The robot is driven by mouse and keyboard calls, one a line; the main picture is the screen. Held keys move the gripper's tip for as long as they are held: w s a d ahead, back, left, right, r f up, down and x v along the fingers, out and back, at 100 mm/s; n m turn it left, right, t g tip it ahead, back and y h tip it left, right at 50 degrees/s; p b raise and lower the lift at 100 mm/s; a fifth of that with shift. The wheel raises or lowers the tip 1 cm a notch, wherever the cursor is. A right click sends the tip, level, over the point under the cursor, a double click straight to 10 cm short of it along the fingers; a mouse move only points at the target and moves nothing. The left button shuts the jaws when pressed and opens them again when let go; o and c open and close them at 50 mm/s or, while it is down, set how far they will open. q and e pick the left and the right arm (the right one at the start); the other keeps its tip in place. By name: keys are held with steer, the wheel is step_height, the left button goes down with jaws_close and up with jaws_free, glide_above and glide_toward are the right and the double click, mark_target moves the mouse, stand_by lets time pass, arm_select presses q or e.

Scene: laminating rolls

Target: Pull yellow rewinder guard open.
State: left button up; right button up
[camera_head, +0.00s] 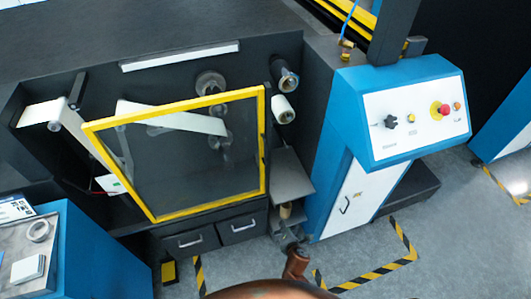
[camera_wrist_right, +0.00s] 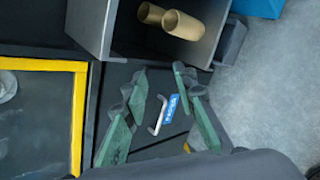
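The yellow rewinder guard (camera_head: 173,105) is a yellow-framed clear panel on the front of the dark machine in the head view. It looks tilted in the picture, and rollers show through it. Its yellow edge (camera_wrist_right: 79,115) also shows at the left of the wrist view. My right gripper (camera_head: 294,244) is low, to the right of and below the guard, apart from it. In the wrist view, my right gripper (camera_wrist_right: 160,78) has its green fingers spread with nothing held. A silver handle (camera_wrist_right: 158,116) and a blue label (camera_wrist_right: 173,108) show between them. My left gripper is not in view.
A grey open holder (camera_wrist_right: 92,25) with cardboard cores (camera_wrist_right: 183,24) is near my right gripper. Drawers (camera_head: 190,240) lie under the guard. A blue control cabinet (camera_head: 335,180) stands right. A blue-sided table (camera_head: 85,250) is at lower left. Striped tape (camera_head: 375,275) marks open floor.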

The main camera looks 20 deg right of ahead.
steer(key=w+a+r+n+t, duration=0.2)
steer(key=w+r+n, duration=0.15)
steer(key=r, duration=0.55)
steer(key=w+a+r+n+t, duration=0.2)
steer(key=w+r, duration=0.2)
steer(key=r, duration=0.6)
steer(key=n+t+h+p, duration=0.1)
steer(key=n+t, duration=0.3)
steer(key=n, duration=0.1)
glide_toward(265, 162)
steer(key=w+r, duration=0.3)
steer(key=r, duration=0.2)
steer(key=w, duration=0.2)
steer(key=w+d, duration=0.1)
steer(key=w, duration=0.4)
steer(key=shift+w+d+f+b, duration=0.2)
steer(key=shift+w+d+b, duration=0.1)
steer(key=shift+b, duration=0.05)
steer(key=shift+c, duration=0.6)
jaws_close()
